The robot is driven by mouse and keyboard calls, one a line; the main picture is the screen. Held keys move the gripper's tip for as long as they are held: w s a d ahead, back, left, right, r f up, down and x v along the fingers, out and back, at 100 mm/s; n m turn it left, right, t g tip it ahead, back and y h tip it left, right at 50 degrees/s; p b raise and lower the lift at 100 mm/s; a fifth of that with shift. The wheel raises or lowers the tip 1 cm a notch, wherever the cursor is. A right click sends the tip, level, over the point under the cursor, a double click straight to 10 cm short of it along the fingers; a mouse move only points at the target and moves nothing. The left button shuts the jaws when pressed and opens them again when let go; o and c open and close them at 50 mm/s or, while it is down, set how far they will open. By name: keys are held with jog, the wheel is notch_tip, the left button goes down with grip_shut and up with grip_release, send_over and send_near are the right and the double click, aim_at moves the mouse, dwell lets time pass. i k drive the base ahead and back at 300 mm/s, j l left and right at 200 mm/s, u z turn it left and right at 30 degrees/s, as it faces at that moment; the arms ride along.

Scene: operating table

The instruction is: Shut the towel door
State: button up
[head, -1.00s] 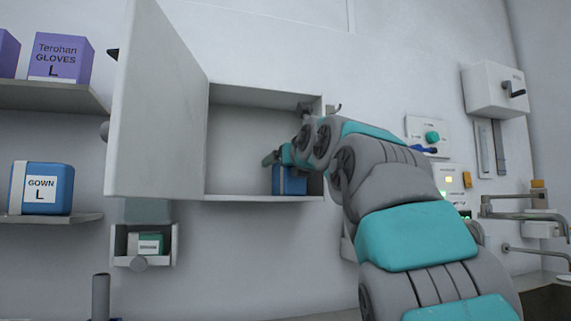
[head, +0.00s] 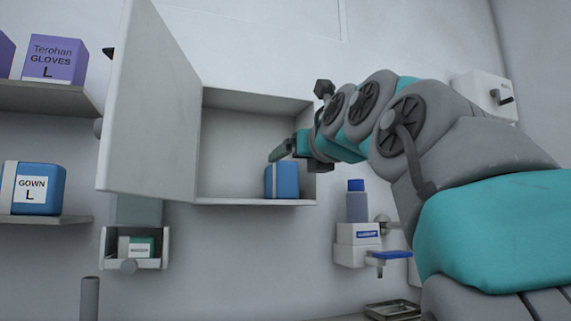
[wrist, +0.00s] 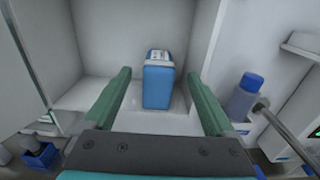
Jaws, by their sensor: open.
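The white cabinet door (head: 150,105) stands wide open, hinged at the left side of the wall cabinet (head: 240,125), and sticks out toward me. A blue package (head: 287,180) with a pale band stands inside on the cabinet floor at the right. It also shows in the wrist view (wrist: 158,82), between and beyond the fingers. My gripper (head: 285,149) is at the cabinet's right front, pointing left into the opening. Its green fingers (wrist: 165,98) are apart with nothing between them.
Shelves at left hold a purple gloves box (head: 57,58) and a blue gown pack (head: 35,188). A small open drawer (head: 134,248) hangs below the door. A blue-capped bottle (head: 357,201) stands on a wall dispenser (head: 357,235) at right, below my arm.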

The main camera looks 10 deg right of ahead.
aim_at(148, 131)
jog(key=k+l, duration=0.15)
jog(key=k, duration=0.35)
jog(key=k+l, duration=0.15)
jog(key=k, duration=0.3)
